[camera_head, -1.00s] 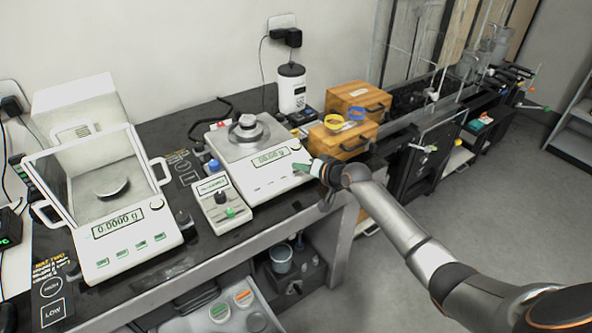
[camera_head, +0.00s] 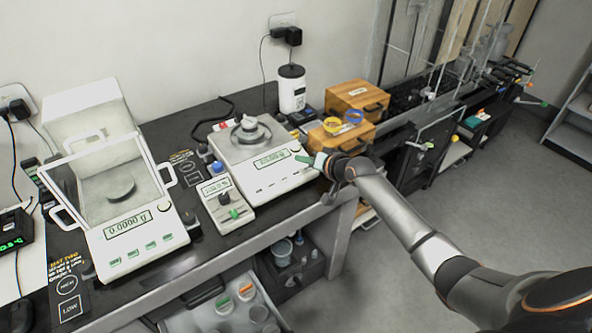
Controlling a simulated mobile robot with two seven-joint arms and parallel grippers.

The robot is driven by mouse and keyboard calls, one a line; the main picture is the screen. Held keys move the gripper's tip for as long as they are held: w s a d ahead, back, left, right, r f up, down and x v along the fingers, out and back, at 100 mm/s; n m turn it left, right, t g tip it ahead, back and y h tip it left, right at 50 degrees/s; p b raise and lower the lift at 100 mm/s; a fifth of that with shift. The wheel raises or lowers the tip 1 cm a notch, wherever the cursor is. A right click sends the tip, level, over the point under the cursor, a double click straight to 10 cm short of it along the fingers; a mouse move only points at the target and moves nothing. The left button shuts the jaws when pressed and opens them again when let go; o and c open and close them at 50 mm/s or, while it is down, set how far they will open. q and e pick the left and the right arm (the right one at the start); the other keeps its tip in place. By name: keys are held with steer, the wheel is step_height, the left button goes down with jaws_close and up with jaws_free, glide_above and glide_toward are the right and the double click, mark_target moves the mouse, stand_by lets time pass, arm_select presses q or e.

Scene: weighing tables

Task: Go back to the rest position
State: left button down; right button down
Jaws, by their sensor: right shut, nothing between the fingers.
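My right gripper (camera_head: 313,160) is shut and empty. Its arm comes in from the lower right, and its fingertips are at the front right of the middle balance (camera_head: 271,179), close to its display. I cannot tell whether they touch it. A metal weight (camera_head: 249,128) sits on that balance's pan. My left gripper does not show.
A balance with a glass draft shield (camera_head: 142,232) stands at the left, reading 0.0000 g. Wooden boxes (camera_head: 357,97) stand behind my right gripper. The grey floor (camera_head: 480,215) at the right is clear.

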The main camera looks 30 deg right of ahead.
steer(key=s+a+f+n+g, duration=0.1)
steer(key=s+a+f+n, duration=0.1)
steer(key=s+a+f, duration=0.45)
steer(key=s+a+f+n+g, duration=0.15)
steer(key=s+f, duration=0.25)
steer(key=s, duration=0.5)
steer(key=s+a+f+n, duration=0.2)
steer(key=s+a+f, duration=0.25)
steer(key=s, duration=0.25)
steer(key=s+a+f+n, duration=0.1)
steer(key=s+a+n, duration=0.1)
steer(key=s, duration=1)
steer(key=shift+n, duration=0.45)
